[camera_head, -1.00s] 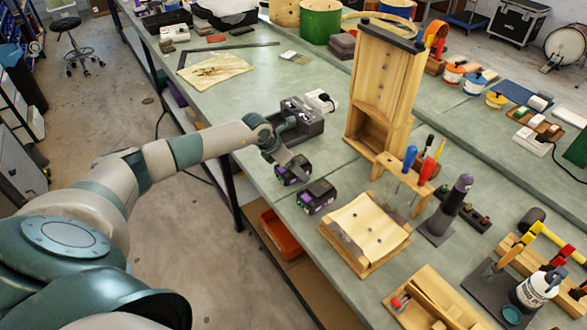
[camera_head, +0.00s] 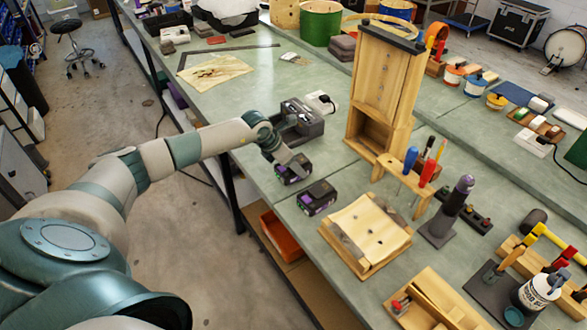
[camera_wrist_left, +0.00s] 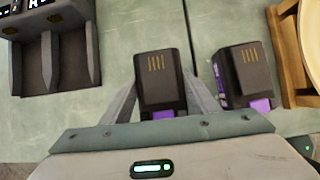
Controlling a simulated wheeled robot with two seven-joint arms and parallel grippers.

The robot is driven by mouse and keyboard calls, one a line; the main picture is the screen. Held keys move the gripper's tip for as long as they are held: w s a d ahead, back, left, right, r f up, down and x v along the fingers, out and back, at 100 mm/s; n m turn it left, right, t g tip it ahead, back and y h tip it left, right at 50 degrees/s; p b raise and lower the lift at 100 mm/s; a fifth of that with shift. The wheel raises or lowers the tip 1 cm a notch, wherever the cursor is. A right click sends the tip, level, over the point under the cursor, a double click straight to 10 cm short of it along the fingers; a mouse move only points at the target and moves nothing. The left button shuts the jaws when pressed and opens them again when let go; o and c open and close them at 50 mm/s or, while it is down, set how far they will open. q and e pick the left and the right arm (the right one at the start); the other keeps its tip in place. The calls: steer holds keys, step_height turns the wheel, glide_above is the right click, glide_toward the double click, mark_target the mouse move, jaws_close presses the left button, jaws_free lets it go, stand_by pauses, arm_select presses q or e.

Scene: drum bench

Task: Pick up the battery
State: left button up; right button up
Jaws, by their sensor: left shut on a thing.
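Two black batteries with purple parts are by the near edge of the green bench (camera_head: 225,85). My left gripper (camera_head: 288,163) is on the left battery (camera_head: 293,172), shut on its sides. In the left wrist view this battery (camera_wrist_left: 160,78) sits between the two fingers of my left gripper (camera_wrist_left: 165,95). I cannot tell whether it is clear of the bench top. The other battery (camera_head: 317,197) lies to the right, apart from the gripper; it also shows in the left wrist view (camera_wrist_left: 244,75). My right gripper is not in view.
A grey charger-like unit (camera_head: 299,122) stands just behind the held battery. A tall wooden cabinet (camera_head: 383,85), a wooden tool rack (camera_head: 395,177) and a wooden cradle (camera_head: 345,255) stand to the right. An orange bin (camera_head: 279,237) is below the bench edge.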

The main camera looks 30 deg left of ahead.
arm_select(q)
steer(key=r, duration=0.1)
steer(key=r+b, duration=0.1)
steer(key=r, duration=0.1)
steer(key=shift+s+d+r+b, duration=0.15)
steer(key=shift+d+b, duration=0.1)
steer(key=shift+b, duration=0.15)
steer(key=s+d+r+b, duration=0.1)
steer(key=s+d+r, duration=0.1)
steer(key=d, duration=0.1)
steer(key=s+d+r+b, duration=0.1)
steer(key=s+d+r, duration=0.1)
steer(key=d, duration=0.1)
steer(key=s+d+r+b, duration=0.2)
steer(key=d, duration=0.1)
steer(key=shift+r, duration=0.4)
steer(key=shift+s, duration=0.1)
